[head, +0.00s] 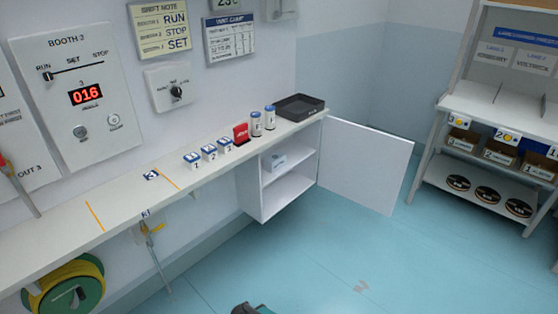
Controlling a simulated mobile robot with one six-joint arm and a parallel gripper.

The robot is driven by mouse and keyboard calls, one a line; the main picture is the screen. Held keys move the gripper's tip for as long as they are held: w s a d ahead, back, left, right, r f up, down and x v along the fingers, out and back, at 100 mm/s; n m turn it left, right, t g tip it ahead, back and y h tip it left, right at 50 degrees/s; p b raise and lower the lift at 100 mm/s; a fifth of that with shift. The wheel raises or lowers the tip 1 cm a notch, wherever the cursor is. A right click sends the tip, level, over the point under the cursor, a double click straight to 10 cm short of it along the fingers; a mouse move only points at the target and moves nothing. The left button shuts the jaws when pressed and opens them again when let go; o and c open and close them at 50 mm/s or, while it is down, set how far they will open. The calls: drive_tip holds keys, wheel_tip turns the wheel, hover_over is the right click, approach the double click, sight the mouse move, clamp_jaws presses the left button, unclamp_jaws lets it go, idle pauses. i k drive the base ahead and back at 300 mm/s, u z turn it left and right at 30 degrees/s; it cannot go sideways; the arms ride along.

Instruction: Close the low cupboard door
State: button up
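The low cupboard (264,196) hangs under the right end of the wall counter. Its white door (366,168) stands wide open, swung out to the right from the cupboard's right front edge. My gripper is not clearly in view. Only a small dark piece, perhaps part of my arm, shows at the bottom edge, well apart from the door.
The counter (125,203) holds several small labelled blocks, a red item (241,133), two canisters and a dark tray (299,107). A shelf rack (490,145) stands at the right. A yellow-green reel (68,290) hangs lower left. The blue floor before the cupboard is clear.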

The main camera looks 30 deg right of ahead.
sight(367, 166)
drive_tip(key=u, duration=0.9)
drive_tip(key=k, duration=0.1)
drive_tip(key=z, duration=2.75)
drive_tip(key=i, duration=1.3)
drive_tip(key=u, duration=0.55)
